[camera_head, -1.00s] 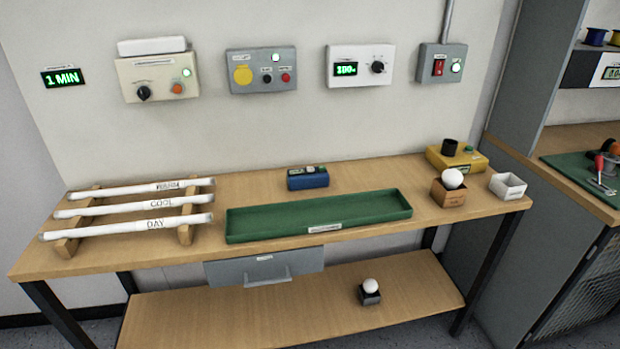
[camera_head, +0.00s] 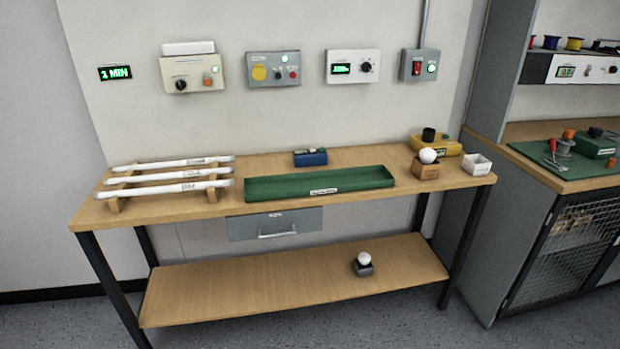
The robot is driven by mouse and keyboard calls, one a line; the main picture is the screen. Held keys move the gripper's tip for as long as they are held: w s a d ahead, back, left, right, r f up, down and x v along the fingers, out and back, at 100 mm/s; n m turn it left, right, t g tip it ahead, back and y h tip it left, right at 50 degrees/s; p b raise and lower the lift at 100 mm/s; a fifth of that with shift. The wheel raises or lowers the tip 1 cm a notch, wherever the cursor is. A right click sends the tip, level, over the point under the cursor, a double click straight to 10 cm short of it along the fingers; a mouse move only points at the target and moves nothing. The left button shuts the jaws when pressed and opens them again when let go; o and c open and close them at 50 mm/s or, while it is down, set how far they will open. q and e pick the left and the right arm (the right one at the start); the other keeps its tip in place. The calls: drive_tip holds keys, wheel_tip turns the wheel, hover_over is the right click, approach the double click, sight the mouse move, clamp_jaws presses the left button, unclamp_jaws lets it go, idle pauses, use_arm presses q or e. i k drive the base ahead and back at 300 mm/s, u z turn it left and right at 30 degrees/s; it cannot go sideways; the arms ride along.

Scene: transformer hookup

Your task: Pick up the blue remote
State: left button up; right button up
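The blue remote (camera_head: 310,158) is a small blue box with light and dark buttons on top. It lies on the wooden workbench (camera_head: 225,222), toward the back and middle, just behind the long green tray (camera_head: 318,184). Nothing covers it. Neither of my grippers shows in the head view.
White tubes (camera_head: 170,176) lie on a wooden rack at the left. A yellow device (camera_head: 436,144), a brown box (camera_head: 425,171) with a white bulb and a white box (camera_head: 476,164) stand at the right. A drawer (camera_head: 276,224) hangs under the bench. Floor in front is clear.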

sight(301, 158)
drive_tip(key=z, duration=0.9)
drive_tip(key=k, duration=0.15)
drive_tip(key=u, duration=2.05)
drive_tip(key=i, duration=0.8)
drive_tip(key=z, duration=0.05)
